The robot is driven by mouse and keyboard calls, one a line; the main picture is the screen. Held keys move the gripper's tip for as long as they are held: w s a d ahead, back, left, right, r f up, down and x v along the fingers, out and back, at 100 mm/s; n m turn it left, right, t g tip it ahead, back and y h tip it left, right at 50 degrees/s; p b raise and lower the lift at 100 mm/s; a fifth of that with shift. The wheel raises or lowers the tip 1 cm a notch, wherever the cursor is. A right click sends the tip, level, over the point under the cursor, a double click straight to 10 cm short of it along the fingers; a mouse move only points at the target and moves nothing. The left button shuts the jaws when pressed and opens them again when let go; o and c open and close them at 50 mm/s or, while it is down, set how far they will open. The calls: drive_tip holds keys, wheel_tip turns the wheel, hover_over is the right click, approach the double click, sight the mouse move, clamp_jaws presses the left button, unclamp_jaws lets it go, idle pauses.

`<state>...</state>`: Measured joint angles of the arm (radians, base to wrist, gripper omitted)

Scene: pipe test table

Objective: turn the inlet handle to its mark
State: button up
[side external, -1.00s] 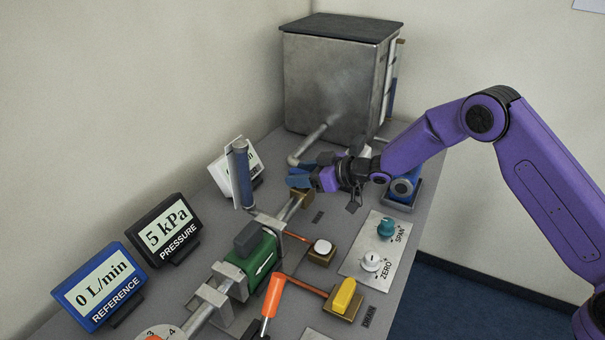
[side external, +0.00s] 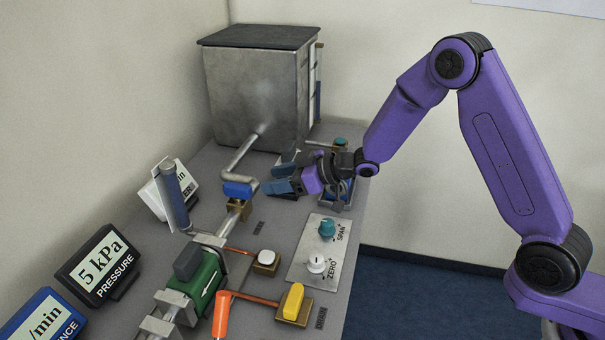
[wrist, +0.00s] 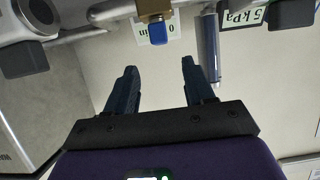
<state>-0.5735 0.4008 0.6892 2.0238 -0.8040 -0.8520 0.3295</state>
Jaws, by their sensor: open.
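The inlet handle looks to be the blue lever (side external: 238,190) on the brass valve body (side external: 238,209), in the pipe line in front of the metal tank. The wrist view shows the blue lever (wrist: 158,34) end-on below its brass body (wrist: 154,8). My gripper (side external: 275,174) is just right of the lever in the side view, fingers apart and pointing toward it. In the wrist view my two dark blue fingers (wrist: 159,68) are spread with nothing between them, and the lever lies beyond the tips, roughly centred. I cannot make out the handle's mark.
A blue upright cylinder (side external: 175,195) and a white display (side external: 184,187) stand left of the valve. A yellow handle (side external: 292,302), a white button (side external: 266,257) and a knob panel (side external: 305,265) are nearer. The metal tank (side external: 255,100) stands behind.

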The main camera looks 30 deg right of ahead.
drive_tip(key=v, duration=0.6)
idle(0.6)
drive_tip(key=s+d+r+n+g+h, duration=0.1)
drive_tip(key=s+d+g+h, duration=0.2)
drive_tip(key=s, duration=0.9)
drive_tip(key=s+d+r+n+g+h, duration=0.1)
drive_tip(key=s+d+g+h, duration=0.2)
drive_tip(key=s+d, duration=0.5)
drive_tip(key=s+d+r+n+g+h, duration=0.1)
drive_tip(key=s+d+g+h, duration=0.2)
drive_tip(key=s, duration=1.4)
drive_tip(key=d, duration=0.3)
drive_tip(key=shift+s, duration=0.25)
